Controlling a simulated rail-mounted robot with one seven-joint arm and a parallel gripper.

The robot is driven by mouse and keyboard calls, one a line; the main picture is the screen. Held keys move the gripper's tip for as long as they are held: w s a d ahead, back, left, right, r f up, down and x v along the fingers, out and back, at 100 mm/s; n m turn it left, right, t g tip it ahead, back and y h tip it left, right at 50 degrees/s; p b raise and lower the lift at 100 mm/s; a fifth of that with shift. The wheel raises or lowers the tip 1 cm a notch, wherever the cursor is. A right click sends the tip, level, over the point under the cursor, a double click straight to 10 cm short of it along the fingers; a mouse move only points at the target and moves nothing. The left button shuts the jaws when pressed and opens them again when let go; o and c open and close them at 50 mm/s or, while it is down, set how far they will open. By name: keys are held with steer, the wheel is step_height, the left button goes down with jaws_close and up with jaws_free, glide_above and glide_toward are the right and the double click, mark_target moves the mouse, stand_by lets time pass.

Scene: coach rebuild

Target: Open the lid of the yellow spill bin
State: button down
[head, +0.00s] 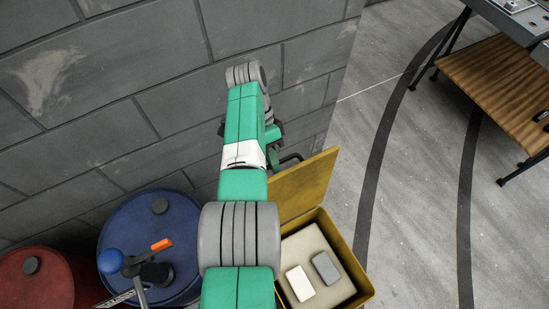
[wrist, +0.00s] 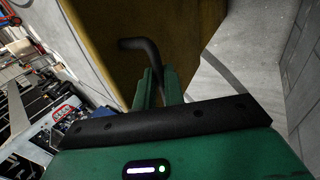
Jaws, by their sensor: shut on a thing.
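The yellow spill bin (head: 361,290) stands at the lower middle of the head view. Its lid (head: 306,186) is raised and stands steeply up at the wall side, so the inside shows. In the wrist view the lid (wrist: 185,35) fills the upper middle as a dark yellow panel. A black bent handle (wrist: 140,45) runs down from the lid between the fingers of my gripper (wrist: 157,88). My gripper is shut on this handle. In the head view my arm hides most of the gripper and the bin's left side.
Inside the bin lie a white block (head: 300,284) and a grey block (head: 326,268). A blue drum (head: 190,225) and a red drum (head: 35,285) stand at left. A grey block wall (head: 120,90) is close behind. Open floor (head: 410,190) lies right, before a wooden-shelved bench (head: 500,85).

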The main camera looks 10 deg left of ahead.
steer(key=shift+s+f, duration=0.1)
steer(key=shift+f, duration=0.05)
steer(key=c, duration=1.5)
jaws_free()
steer(key=shift+s, duration=0.15)
